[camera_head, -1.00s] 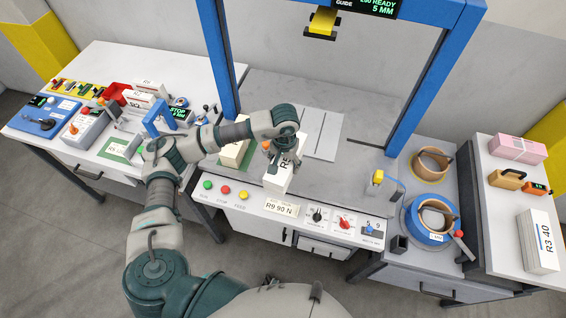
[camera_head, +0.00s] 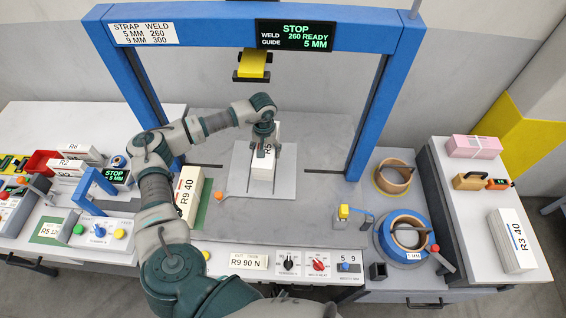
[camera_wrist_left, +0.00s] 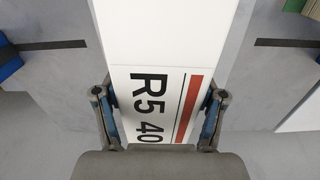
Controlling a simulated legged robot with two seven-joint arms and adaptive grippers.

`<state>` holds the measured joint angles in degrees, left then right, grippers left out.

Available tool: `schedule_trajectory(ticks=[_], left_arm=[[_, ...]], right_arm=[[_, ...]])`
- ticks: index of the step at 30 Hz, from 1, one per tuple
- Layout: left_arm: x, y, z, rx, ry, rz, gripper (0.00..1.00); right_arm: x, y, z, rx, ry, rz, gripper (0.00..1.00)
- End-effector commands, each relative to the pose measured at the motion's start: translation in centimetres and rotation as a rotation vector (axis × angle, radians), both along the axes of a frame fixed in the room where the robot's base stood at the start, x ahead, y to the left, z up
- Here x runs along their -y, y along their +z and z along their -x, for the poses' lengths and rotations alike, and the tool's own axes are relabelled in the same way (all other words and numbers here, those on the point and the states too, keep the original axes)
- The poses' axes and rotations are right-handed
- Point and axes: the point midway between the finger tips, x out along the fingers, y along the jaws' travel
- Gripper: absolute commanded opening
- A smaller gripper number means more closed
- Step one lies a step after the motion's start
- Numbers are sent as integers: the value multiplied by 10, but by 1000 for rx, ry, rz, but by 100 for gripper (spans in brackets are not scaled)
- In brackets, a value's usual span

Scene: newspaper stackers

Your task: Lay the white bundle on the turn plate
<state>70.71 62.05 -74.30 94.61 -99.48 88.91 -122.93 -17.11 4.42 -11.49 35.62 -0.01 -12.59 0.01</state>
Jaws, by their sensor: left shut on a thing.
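The white bundle (camera_head: 262,173), marked R5, is under the blue strapping frame, over the light grey turn plate (camera_head: 287,177). My left gripper (camera_head: 265,145) is shut on its upper part. I cannot tell whether the bundle touches the plate or hangs just above it. In the left wrist view the bundle (camera_wrist_left: 165,45) shows its R5 40 label and a red stripe, with the two fingers of the left gripper (camera_wrist_left: 160,103) on either side. My right gripper is not in view.
The blue frame (camera_head: 397,85) rises around the plate, with a yellow head (camera_head: 252,65) above. A bundle marked R9 40 (camera_head: 188,190) stands to the left. Strap rolls (camera_head: 405,232) and another bundle, R3 40 (camera_head: 512,240), are at the right.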

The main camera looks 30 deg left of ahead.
Motion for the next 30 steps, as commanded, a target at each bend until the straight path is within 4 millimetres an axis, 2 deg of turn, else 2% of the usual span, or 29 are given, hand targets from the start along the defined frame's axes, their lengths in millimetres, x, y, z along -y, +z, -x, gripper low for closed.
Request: schedule_trajectory(ticks=[3, 9, 20, 29, 30], left_arm=[[-18, 1, -1, 9, 42, 1, 1], [-29, -2, -1, 10, 59, 5, 1], [-29, -3, 3, 11, 57, 6, 1], [-24, -34, 2, 10, 55, 3, 1], [-24, -37, 2, 10, 55, 3, 1]], right_arm=[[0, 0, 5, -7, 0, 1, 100], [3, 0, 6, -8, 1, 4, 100], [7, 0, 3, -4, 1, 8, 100], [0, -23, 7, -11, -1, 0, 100], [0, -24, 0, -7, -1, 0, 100]])
